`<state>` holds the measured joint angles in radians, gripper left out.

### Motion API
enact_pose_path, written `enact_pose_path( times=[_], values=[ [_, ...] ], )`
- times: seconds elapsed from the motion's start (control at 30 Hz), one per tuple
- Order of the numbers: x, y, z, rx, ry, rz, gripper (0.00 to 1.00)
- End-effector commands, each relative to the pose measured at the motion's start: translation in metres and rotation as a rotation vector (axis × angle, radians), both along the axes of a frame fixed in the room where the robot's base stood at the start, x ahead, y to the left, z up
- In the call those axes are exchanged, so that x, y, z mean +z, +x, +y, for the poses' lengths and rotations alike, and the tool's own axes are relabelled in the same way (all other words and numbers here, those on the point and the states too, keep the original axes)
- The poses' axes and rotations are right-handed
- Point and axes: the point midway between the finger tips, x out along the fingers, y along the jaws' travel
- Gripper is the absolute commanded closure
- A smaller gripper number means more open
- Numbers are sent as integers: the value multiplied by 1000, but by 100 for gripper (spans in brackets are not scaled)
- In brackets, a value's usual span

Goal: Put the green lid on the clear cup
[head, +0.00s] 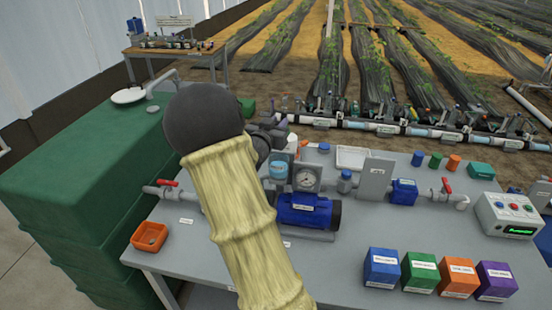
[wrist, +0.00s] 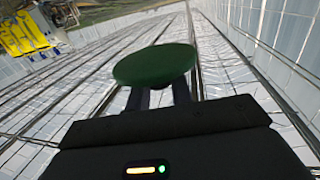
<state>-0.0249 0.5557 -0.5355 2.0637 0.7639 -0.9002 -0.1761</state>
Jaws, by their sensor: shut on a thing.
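The green lid (wrist: 155,64) is a round, dark green disc. In the wrist view it sits at the tips of my gripper (wrist: 159,92), whose two dark fingers are shut on it. The lid is tilted in that picture and clear of any surface there. In the head view my arm hides most of the gripper; a small green patch beside the arm may be the lid, but I cannot tell. A bluish see-through vessel (head: 278,171) stands on the grey bench, partly behind my arm. I cannot tell whether it is the clear cup. No cup shows in the wrist view.
The grey bench (head: 345,257) carries a blue pump (head: 308,212), a gauge (head: 308,178), pipes and a control box (head: 508,215). Several coloured boxes stand at its front right. An orange tray (head: 150,236) is at the left, near green tanks (head: 85,180).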

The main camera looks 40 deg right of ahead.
Motion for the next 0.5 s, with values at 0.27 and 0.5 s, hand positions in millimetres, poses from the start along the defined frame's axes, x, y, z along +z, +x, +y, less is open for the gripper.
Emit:
enact_pose_path(
  times=[0.27, 0.5],
  values=[
    [-34, -2, -4, -8, -1, 7, 100],
    [-58, -1, -2, -4, -1, 1, 100]
  ],
)
